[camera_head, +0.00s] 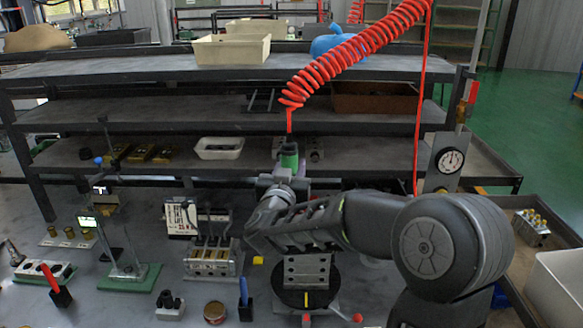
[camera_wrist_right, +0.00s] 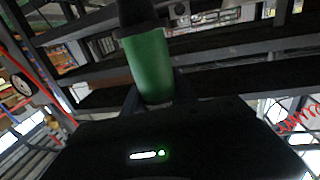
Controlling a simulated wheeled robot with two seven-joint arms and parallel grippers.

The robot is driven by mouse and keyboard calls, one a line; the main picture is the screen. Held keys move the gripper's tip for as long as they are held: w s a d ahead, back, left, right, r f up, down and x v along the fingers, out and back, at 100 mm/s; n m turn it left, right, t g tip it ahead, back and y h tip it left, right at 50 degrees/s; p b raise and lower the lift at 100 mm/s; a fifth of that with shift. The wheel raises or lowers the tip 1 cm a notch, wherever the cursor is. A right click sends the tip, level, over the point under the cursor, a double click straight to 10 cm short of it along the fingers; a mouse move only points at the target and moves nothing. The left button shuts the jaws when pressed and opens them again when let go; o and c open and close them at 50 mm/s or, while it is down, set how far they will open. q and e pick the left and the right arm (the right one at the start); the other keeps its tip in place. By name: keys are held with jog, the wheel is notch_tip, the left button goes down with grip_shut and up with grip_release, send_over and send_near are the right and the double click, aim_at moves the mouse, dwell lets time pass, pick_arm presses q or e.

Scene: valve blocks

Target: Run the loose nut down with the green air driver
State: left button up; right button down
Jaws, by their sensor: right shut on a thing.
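The green air driver (camera_head: 289,156) hangs upright under a red coiled hose, in front of the lowest shelf. My right gripper (camera_head: 284,174) is shut on it. In the right wrist view the green driver body (camera_wrist_right: 148,65) stands between the dark fingers (camera_wrist_right: 153,98). A grey metal block (camera_head: 307,269) sits on a black round turntable (camera_head: 291,298), below my right forearm, which hides its upper part. I cannot make out the loose nut. The driver's lower end is hidden behind the gripper. My left gripper is not in view.
A grey stand with several upright levers (camera_head: 214,259) is left of the turntable. A dial gauge (camera_head: 449,160) stands on a post at right. A brown tin (camera_head: 215,312) and a blue-handled tool (camera_head: 244,298) are at the front. The shelves (camera_head: 240,157) run behind.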

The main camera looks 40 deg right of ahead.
jog(key=shift+f+b, duration=0.3)
jog(key=shift+f, duration=0.2)
dwell(2.2)
jog(key=shift+r, duration=0.2)
dwell(1.0)
jog(key=shift+r+p, duration=0.55)
jog(key=shift+p, duration=0.05)
notch_tip(320, 180, up, 7)
jog(key=p, duration=0.6)
jog(key=shift+r, duration=0.15)
dwell(0.8)
